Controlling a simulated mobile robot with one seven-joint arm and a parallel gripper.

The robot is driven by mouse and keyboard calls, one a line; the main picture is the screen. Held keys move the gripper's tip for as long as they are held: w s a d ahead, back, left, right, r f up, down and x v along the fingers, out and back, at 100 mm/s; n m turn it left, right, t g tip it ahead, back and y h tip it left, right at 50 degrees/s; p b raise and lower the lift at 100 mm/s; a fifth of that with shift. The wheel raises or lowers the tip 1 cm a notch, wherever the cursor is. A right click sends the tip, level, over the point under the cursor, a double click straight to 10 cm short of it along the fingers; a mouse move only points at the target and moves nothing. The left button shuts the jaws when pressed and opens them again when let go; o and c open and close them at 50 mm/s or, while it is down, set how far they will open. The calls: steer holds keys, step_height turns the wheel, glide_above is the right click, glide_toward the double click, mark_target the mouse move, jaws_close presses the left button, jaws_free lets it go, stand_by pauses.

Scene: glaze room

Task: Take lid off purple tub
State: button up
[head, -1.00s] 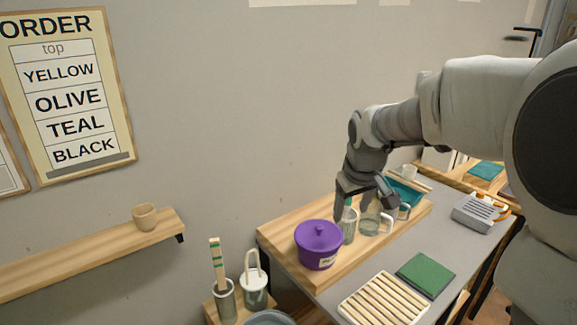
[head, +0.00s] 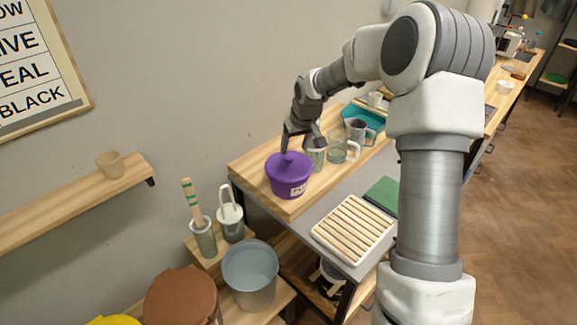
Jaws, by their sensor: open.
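The purple tub (head: 284,186) stands upright on the raised wooden board near its left end. It carries a pale label at its front. Its purple lid (head: 289,165) sits on top, with a small knob in the middle. My gripper (head: 301,147) points down just above the lid, with its fingers apart on either side of the knob's upper area. The gripper is open and holds nothing that I can see. Whether a finger touches the knob is too small to tell.
Right of the tub stand a glass jar (head: 315,158), a glass mug (head: 340,148) and a grey jug (head: 358,131), close together. A slatted rack (head: 352,228) and green pad (head: 383,195) lie in front. A grey bucket (head: 250,272) stands below left.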

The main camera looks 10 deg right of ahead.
mark_target(289, 158)
steer(key=shift+a+p+x, duration=0.15)
steer(key=shift+x, duration=1.5)
steer(key=shift+a+p+x, duration=0.1)
steer(key=shift+p+x, duration=0.05)
steer(key=shift+x, duration=1.5)
steer(key=shift+w, duration=0.1)
steer(key=shift+r, duration=0.1)
jaws_close()
